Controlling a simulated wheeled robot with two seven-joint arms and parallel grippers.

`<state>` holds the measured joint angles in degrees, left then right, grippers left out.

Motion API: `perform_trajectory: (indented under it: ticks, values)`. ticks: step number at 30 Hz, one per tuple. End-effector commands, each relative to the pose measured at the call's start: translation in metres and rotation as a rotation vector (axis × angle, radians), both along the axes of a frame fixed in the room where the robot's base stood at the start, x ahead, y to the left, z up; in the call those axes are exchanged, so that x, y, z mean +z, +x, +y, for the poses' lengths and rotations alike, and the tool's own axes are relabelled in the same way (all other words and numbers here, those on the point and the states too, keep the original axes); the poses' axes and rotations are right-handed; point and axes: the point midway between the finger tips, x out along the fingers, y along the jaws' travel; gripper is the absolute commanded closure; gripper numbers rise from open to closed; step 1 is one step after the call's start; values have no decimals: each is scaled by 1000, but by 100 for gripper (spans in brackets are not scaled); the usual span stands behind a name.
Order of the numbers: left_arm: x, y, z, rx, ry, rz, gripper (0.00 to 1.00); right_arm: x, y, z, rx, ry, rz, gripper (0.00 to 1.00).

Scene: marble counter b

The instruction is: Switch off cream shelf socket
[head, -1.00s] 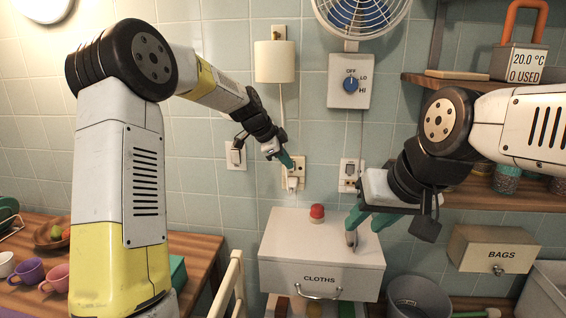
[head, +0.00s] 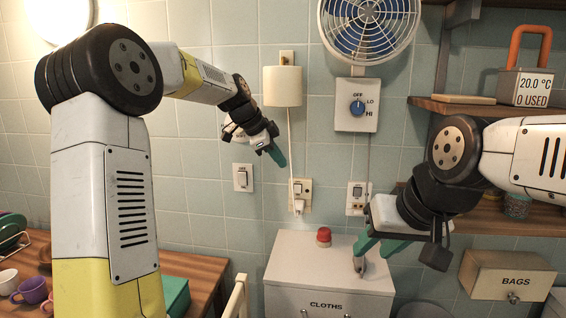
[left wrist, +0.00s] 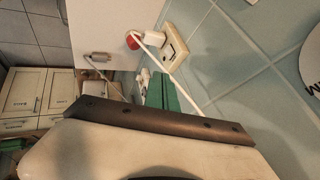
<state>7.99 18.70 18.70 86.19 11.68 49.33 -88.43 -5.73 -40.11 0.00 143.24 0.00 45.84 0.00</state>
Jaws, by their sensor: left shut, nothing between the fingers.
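A cream socket plate (head: 300,194) is on the tiled wall, with a rocker switch at its top and a white plug (head: 298,209) and cord below. The switch position is too small to read. My left gripper (head: 279,161) is shut and empty, above and left of this plate and apart from it. The left wrist view shows the plate (left wrist: 176,50), the plug (left wrist: 153,38) and the green fingers (left wrist: 163,93). A second, paler socket plate (head: 359,197) is to the right, by the shelf.
The white cloths box (head: 328,302) with a red button (head: 323,236) stands below the sockets. A separate wall switch (head: 243,177) is at the left. A fan control (head: 357,106) is above, wooden shelves (head: 465,107) at the right. Mugs (head: 32,290) stand lower left.

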Motion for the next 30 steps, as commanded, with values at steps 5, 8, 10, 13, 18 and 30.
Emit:
perform_trajectory:
  ticks: [5, 8, 10, 13, 18, 30]
  values:
    - [2, -5, 1, 16, 0, 6, 100, 0, 0, 0, 0, 0, 0, 64]
    - [9, -26, 4, 79, 0, 30, 100, 0, 0, 0, 0, 0, 0, 64]
    - [15, -51, 10, 164, -6, 62, 100, 0, 0, 0, 0, 0, 0, 64]
    - [22, -98, 24, 331, -29, 115, 100, 0, 0, 0, 0, 0, 0, 64]
    - [20, -183, 52, 644, -113, 203, 100, 0, 0, 0, 0, 0, 0, 64]
    - [-35, -335, 96, 1227, -417, 369, 100, 0, 0, 0, 0, 0, 0, 64]
